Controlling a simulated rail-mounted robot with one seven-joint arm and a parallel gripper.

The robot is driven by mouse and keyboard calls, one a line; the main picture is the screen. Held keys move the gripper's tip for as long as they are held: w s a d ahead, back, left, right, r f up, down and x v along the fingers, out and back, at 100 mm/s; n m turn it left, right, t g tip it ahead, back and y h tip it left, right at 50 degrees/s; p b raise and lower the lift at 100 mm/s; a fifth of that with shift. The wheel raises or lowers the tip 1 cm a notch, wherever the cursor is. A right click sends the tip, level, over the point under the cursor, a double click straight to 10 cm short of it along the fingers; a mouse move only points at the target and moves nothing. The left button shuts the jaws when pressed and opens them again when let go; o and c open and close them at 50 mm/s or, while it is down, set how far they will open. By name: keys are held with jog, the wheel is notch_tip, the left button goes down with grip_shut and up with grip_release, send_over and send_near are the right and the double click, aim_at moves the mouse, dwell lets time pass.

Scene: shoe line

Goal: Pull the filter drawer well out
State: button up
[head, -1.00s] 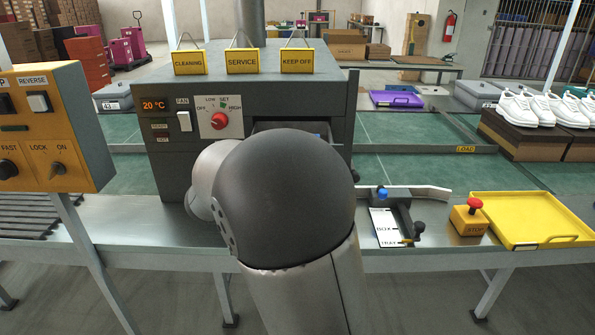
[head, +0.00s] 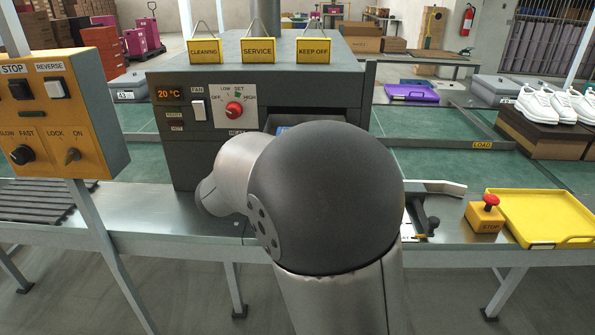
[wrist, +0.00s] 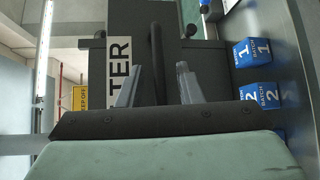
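The filter drawer shows in the wrist view as a dark grey front with a white label (wrist: 118,72) on which the letters TER can be read, turned sideways. Its dark bar handle (wrist: 157,60) stands out beside the label. My gripper (wrist: 158,85) is open, with one grey finger on each side of the handle as seen in the picture. I see a gap between the fingers and the handle; how deep they reach is unclear. In the head view my arm hides the drawer and the gripper, in front of the grey heater unit (head: 190,150).
Hanging signs (head: 258,51) stand on the heater. A control panel (head: 75,130) is at the left. A stop button box (head: 484,214) and yellow tray (head: 548,213) lie at the right.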

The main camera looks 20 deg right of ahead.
jog(key=v, duration=1.7)
jog(key=shift+a, duration=0.15)
jog(key=shift+s, duration=0.1)
jog(key=s+d+f+g+y+p, duration=0.3)
jog(key=s+d+g+y+p, duration=0.15)
jog(key=s+d, duration=0.3)
jog(key=s+a+f+m+y+p, duration=0.2)
jog(key=s+y, duration=0.3)
jog(key=s, duration=0.1)
jog(key=s+a+f+m+y+p, duration=0.2)
jog(key=s+y+p, duration=0.1)
jog(key=s+y, duration=0.3)
jog(key=shift+m+p, duration=0.35)
jog(key=shift+m, duration=0.05)
